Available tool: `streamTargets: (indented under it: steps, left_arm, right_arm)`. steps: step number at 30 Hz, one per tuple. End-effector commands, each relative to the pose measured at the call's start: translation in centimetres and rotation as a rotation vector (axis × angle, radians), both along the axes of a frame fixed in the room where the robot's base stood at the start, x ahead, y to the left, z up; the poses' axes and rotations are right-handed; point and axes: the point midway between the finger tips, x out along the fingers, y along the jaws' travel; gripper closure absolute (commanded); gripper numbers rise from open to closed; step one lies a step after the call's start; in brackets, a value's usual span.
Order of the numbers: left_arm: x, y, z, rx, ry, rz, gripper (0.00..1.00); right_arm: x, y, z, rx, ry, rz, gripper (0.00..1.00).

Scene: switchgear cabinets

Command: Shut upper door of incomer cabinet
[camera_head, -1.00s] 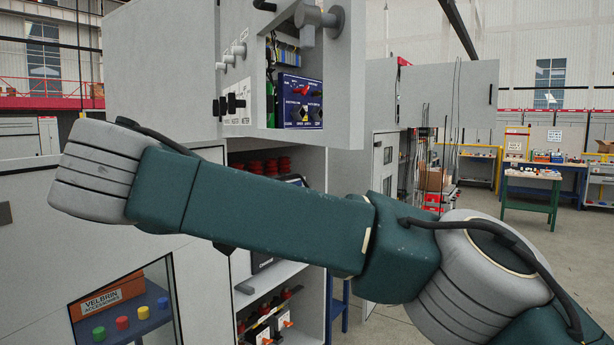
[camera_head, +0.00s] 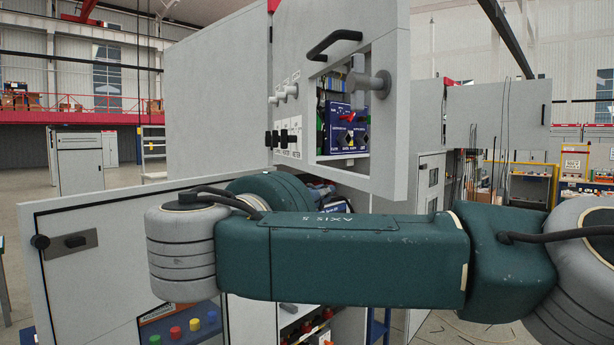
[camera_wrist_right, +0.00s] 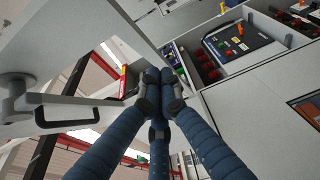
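The upper door (camera_head: 385,150) of the cabinet is a thick grey panel with a black bar handle (camera_head: 335,42), a grey lever and a cutout showing a blue instrument panel. It stands ajar, its right edge out from the cabinet. In the right wrist view the same door (camera_wrist_right: 95,88) is at left with its handle. My right arm crosses the head view below the door, and its gripper is hidden there. In the wrist view the right gripper (camera_wrist_right: 160,82) has its blue fingers drawn together, near a grey panel edge, with nothing visible between them. My left gripper is out of view.
A lower door (camera_head: 100,285) with a window stands open at left. Another flat grey panel (camera_head: 215,95) is beside the upper door. The lower compartment (camera_wrist_right: 235,50) holds red and black parts. More cabinets and a workbench (camera_head: 580,190) are behind at right.

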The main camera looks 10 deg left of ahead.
Motion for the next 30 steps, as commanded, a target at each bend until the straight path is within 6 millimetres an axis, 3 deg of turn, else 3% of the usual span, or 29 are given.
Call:
streamTargets:
  steps: [1, 3, 10, 23, 30]
  left_arm:
    - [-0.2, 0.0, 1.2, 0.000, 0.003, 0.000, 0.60]
    - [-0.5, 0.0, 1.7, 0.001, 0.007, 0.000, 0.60]
    - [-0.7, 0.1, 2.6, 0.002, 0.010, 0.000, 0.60]
    - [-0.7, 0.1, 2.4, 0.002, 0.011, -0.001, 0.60]
    - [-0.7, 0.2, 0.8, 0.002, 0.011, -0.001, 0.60]
  right_arm:
    - [0.5, -1.0, 0.6, -0.001, 0.000, -0.002, 1.00]
    - [0.8, -1.9, 0.4, -0.001, 0.001, 0.000, 1.00]
    - [1.5, -3.4, 0.0, -0.001, 0.001, 0.002, 1.00]
    - [1.7, -3.7, -0.2, 0.002, 0.002, 0.003, 1.00]
    - [2.4, -6.3, -0.6, 0.006, 0.002, 0.025, 1.00]
